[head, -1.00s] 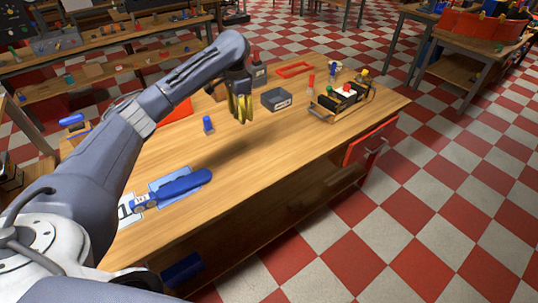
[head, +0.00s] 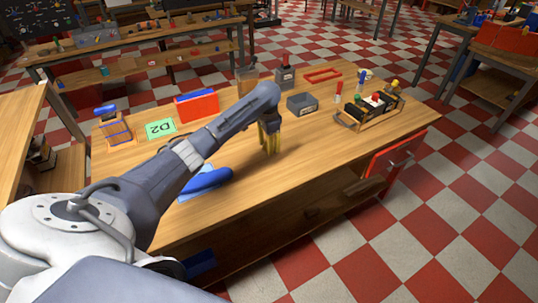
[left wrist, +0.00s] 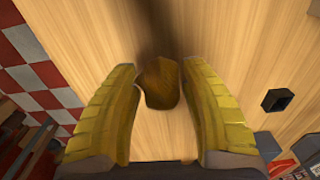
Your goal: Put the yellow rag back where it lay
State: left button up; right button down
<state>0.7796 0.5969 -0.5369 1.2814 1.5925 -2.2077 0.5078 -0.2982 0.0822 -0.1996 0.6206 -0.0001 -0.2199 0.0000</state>
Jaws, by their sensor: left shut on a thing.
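My left gripper (head: 269,150) hangs over the middle of the wooden workbench, with its yellow fingers pointing down. In the left wrist view its two fingers (left wrist: 165,110) stand either side of the yellow rag (left wrist: 160,82), a small mustard-coloured fold between them. The gripper is shut on the rag and holds it above the bare wood, with a shadow near it. In the head view the rag cannot be told apart from the yellow fingers. My right gripper is not in view.
A blue tool (head: 208,181) lies left of the gripper, partly behind my arm. A grey bin (head: 303,104), a red frame (head: 323,75) and a wooden caddy (head: 368,112) stand behind and right. A red box (head: 197,107) and green D2 card (head: 160,129) are back left.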

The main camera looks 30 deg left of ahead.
pick_arm(q)
jog(key=shift+f, duration=2.55)
jog(key=o, duration=1.1)
jog(key=shift+f, duration=0.15)
notch_tip(320, 180, up, 12)
jog(key=shift+s+r, duration=0.15)
jog(key=shift+r, duration=0.05)
